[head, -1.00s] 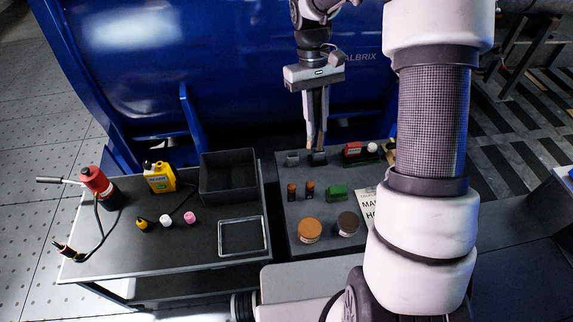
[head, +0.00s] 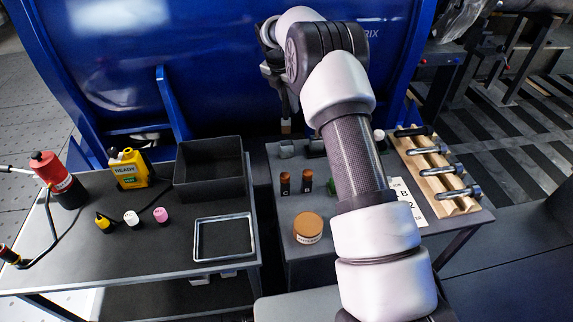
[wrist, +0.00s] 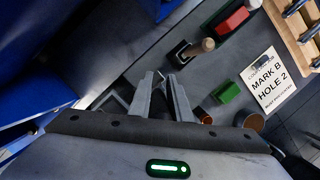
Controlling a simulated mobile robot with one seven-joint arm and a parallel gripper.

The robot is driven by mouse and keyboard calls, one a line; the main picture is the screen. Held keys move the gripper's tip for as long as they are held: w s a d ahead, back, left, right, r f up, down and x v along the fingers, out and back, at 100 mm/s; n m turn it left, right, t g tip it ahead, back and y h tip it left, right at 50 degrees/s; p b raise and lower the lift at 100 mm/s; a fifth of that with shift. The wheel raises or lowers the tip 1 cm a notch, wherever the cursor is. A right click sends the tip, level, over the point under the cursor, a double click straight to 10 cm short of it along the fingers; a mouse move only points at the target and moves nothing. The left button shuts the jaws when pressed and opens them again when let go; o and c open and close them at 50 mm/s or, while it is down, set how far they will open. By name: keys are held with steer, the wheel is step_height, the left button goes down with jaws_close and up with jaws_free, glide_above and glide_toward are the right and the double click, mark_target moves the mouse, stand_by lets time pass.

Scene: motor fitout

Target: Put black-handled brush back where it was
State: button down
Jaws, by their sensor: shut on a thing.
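My gripper (head: 285,108) is partly hidden behind my arm in the head view and points down at the far left of the right-hand table. It is shut on the black-handled brush, whose brown lower end (head: 286,128) shows below the fingers. The brush hangs upright above a small grey holder (head: 286,149), apparently just clear of it. In the wrist view the fingers (wrist: 160,80) hide most of the brush. A second, dark holder (wrist: 182,54) stands beside it, with a wooden-ended piece (wrist: 208,44) at it.
Brown bottles (head: 285,184), an orange-lidded jar (head: 308,228), a green block (wrist: 228,92) and a red block (wrist: 232,19) stand nearby. A wooden rack with bolts (head: 432,168) is at right. The left table holds a black bin (head: 209,170). The blue tank (head: 230,70) rises behind.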

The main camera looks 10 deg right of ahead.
mark_target(289, 128)
steer(key=shift+n, duration=0.5)
steer(key=b+x, duration=0.1)
steer(key=x, duration=0.2)
steer(key=a+b+x, duration=0.1)
steer(key=x, duration=0.3)
steer(key=s+a+b+x, duration=0.1)
steer(key=x, duration=0.2)
steer(key=shift+a+f, duration=0.1)
steer(key=shift+f, duration=0.4)
steer(key=shift+f, duration=0.1)
steer(key=c, duration=1.6)
jaws_free()
steer(key=shift+c, duration=0.2)
